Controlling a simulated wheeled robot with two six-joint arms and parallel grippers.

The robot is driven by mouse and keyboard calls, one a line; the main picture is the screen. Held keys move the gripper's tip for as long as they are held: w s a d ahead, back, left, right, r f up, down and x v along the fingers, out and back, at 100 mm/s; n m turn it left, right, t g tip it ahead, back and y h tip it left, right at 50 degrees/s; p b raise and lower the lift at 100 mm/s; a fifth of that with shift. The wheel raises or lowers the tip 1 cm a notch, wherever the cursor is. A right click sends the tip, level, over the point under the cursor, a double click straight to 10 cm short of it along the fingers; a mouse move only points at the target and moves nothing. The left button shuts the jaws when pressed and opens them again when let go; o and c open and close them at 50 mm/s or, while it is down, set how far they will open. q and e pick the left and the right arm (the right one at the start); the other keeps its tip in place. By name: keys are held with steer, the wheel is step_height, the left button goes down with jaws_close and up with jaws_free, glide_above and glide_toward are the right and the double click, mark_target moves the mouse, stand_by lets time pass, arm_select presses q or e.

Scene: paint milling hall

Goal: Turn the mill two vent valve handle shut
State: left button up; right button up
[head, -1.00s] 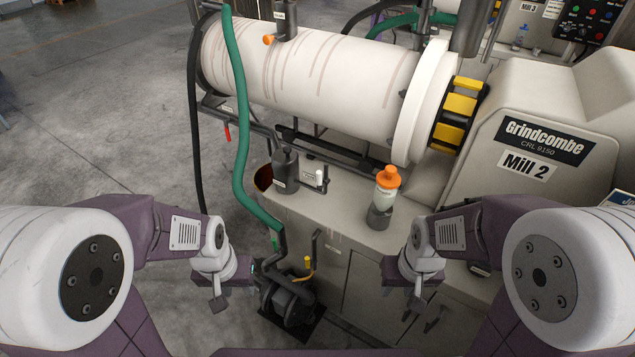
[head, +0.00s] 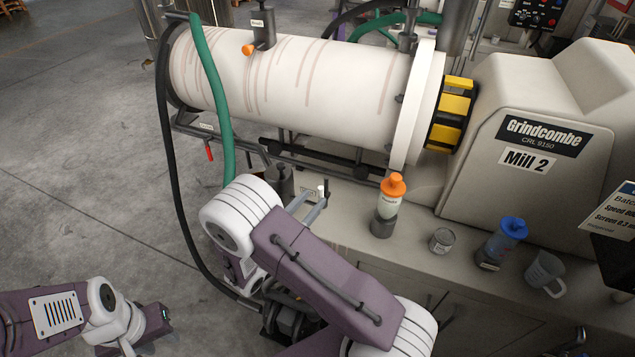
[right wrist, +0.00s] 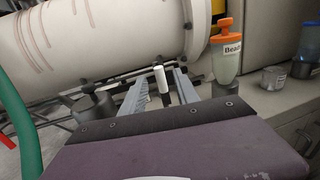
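My left gripper (head: 129,346) hangs at the lower left, low and partly cut off.
The white barrel (head: 300,85) spans behind the handle. A bead bottle (head: 388,205) with an orange cap stands right of it, then a can (head: 442,241), a blue-capped bottle (head: 500,243) and a jug (head: 543,272). A green hose (head: 213,90) hangs at left.

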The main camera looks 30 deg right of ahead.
steer(key=p+x, duration=0.1)
steer(key=x, duration=0.7)
steer(key=shift+w+f, duration=0.1)
steer(key=shift+w, duration=0.05)
jaws_close()
stand_by(1.1)
